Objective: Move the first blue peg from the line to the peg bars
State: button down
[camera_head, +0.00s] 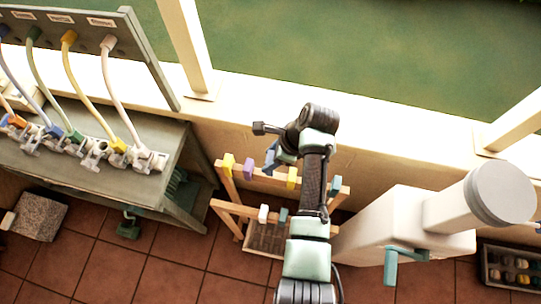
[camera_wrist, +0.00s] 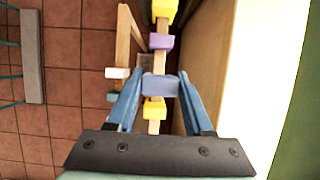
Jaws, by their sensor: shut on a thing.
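My gripper (camera_head: 271,157) is over the back bar of the wooden peg bars (camera_head: 226,206), between a purple peg (camera_head: 249,169) and a yellow peg (camera_head: 292,178). In the wrist view my gripper's blue fingers (camera_wrist: 160,88) are shut on a blue peg (camera_wrist: 160,85). The blue peg lies across the back bar in that view, between the purple peg (camera_wrist: 161,41) and the yellow peg (camera_wrist: 154,111). I cannot tell whether it is seated on the bar or just above it. My arm hides part of the bars in the head view. No line shows.
Another yellow peg (camera_head: 229,161) and a teal peg (camera_head: 336,183) are on the back bar. The front bar carries a white peg (camera_head: 263,213) and a teal peg (camera_head: 283,215).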

jog(key=shift+f+b, duration=3.45)
jog(key=shift+f, duration=0.5)
jog(key=shift+c, duration=1.1)
grip_release()
jog(key=shift+r, duration=0.1)
notch_tip(320, 180, up, 8)
jog(key=p, duration=0.9)
